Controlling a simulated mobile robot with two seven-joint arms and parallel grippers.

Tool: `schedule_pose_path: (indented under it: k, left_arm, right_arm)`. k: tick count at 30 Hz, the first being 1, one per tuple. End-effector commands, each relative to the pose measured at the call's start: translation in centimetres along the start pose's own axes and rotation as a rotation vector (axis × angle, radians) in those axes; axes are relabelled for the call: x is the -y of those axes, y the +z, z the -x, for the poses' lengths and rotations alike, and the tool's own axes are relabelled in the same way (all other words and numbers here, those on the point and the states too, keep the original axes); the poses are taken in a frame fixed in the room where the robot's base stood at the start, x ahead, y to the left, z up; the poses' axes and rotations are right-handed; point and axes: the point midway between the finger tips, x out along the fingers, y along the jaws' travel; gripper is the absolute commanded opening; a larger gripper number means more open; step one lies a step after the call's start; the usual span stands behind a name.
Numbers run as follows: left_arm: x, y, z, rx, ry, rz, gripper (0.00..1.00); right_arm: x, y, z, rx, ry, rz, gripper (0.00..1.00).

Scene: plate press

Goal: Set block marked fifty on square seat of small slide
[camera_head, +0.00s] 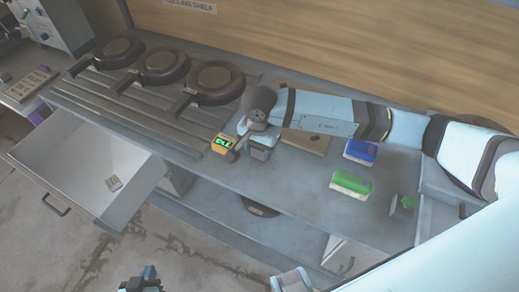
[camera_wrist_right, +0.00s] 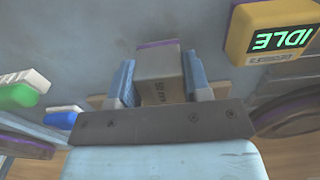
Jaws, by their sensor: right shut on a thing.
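My right gripper (camera_head: 259,152) reaches over the grey worktop from the right, beside the yellow display box. In the right wrist view its blue fingers (camera_wrist_right: 158,80) are shut on a grey block (camera_wrist_right: 160,66) with a purple edge and a marking that reads like "50 mm". The fingers mostly hide the block in the head view. My left gripper (camera_head: 143,281) is only partly in view at the bottom edge, apart from everything; its jaws are unclear. I cannot pick out the small slide or its square seat for certain.
The yellow box (camera_head: 222,143) reads IDLE. Several dark round plates (camera_head: 163,66) stand at the back left. Blue (camera_head: 360,151) and green (camera_head: 350,185) blocks lie right. A wooden board (camera_head: 318,146) lies behind my gripper. An open drawer (camera_head: 62,150) at left holds a small grey piece (camera_head: 114,183).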

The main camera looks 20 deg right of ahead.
Motion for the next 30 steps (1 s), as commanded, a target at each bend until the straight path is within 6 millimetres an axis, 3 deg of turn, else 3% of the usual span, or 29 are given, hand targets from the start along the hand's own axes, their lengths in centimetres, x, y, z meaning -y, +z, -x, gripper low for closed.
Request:
schedule_pose_path:
  k: [3,14,15,18,30]
  left_arm:
    - [0.0,-0.1,0.1,-0.001,0.0,-0.002,0.0]
    - [0.1,0.5,-0.3,0.003,0.0,0.0,0.0]
    - [0.1,0.4,-0.2,0.006,0.0,0.001,0.0]
    - [0.1,0.4,-0.1,0.008,0.0,0.001,0.0]
    - [0.0,-0.1,0.1,0.0,0.0,-0.002,0.0]
  right_arm:
    - [0.0,0.1,-1.4,0.001,0.0,0.0,0.14]
    - [0.0,0.0,-2.0,-0.001,-0.002,0.001,0.14]
    - [0.0,0.0,-1.9,-0.001,-0.001,0.001,0.49]
    - [0.0,0.0,-1.9,0.0,-0.001,0.0,0.7]
    - [0.1,0.0,-1.0,-0.001,-0.003,0.001,0.7]
